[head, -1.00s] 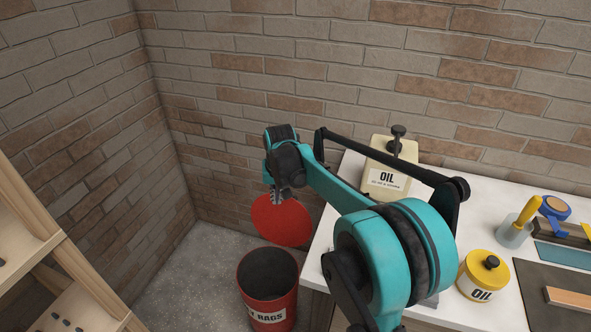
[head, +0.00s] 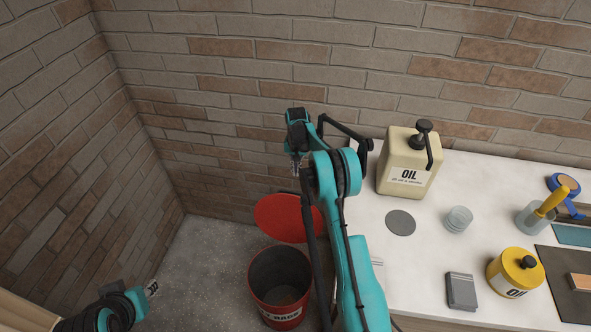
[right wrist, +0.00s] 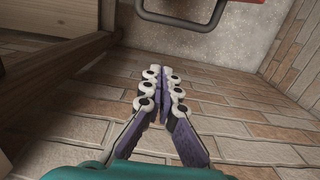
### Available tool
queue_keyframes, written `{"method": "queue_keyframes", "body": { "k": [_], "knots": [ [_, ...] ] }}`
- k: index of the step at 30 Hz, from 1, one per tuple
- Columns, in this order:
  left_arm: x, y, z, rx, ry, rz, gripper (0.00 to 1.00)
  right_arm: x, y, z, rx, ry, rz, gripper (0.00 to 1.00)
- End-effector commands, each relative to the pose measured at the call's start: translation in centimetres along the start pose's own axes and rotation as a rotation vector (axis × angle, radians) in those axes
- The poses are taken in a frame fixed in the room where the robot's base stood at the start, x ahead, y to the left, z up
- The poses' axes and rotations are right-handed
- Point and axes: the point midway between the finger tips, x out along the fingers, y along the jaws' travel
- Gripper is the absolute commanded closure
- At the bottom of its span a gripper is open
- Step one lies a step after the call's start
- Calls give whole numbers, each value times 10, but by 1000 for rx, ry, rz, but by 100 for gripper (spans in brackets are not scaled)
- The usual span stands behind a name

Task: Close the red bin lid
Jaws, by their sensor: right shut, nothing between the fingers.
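The red bin (head: 278,309) stands on the floor in the head view, left of the white worktop, its dark mouth uncovered. Its round red lid (head: 280,218) is raised open behind the mouth, toward the brick wall. My right arm hides the lid's right part. My right gripper (head: 296,170) points down above the lid, apart from it in the picture. In the right wrist view its fingers (right wrist: 163,88) are together and empty. My left gripper (head: 151,288) is at the lower left, well away from the bin; its fingers are too small to judge.
The white worktop (head: 440,240) is right of the bin. It holds a cream oil can (head: 408,165), a yellow oil can (head: 515,272), a grey disc (head: 400,222) and a glass jar (head: 458,219). Brick walls (head: 220,90) close the corner. Floor is clear left of the bin.

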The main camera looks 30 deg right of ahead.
Motion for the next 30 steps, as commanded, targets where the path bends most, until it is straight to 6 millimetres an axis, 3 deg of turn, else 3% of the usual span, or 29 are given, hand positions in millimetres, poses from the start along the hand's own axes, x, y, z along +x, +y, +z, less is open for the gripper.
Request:
{"method": "queue_keyframes", "body": {
  "k": [1,9,18,30],
  "knots": [
    [5,0,4,0,0,0,69,15,0,0,0,0,0,100],
    [20,0,14,0,0,0,69,73,0,0,-1,1,0,100],
    [25,0,18,0,0,0,69,56,-1,33,-1,1,0,100],
    [25,0,18,0,0,0,69,53,0,38,-1,1,0,100]
  ]
}}
